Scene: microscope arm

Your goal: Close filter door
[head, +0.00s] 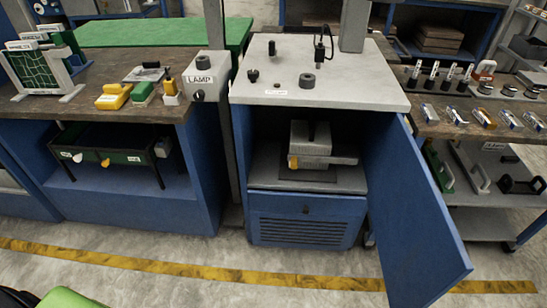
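A blue cabinet (238,150) with a pale grey top stands in the middle of the head view. Its blue door (412,215) is swung wide open to the right, with its free lower corner out over the floor. I take this to be the filter door; no label on it is readable. Inside, a grey device (312,142) with a yellow knob sits on a shelf. Below it is a blue louvred panel (305,228) with a dark knob, which looks shut. Neither of my grippers is recognisable in the view.
A wooden bench (105,108) with a lamp box (202,78) stands left. A right-hand bench (460,125) holds several small tools and vials, with a low shelf below. Open floor (200,262) with a yellow stripe lies in front. Green and dark shapes fill the bottom left corner.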

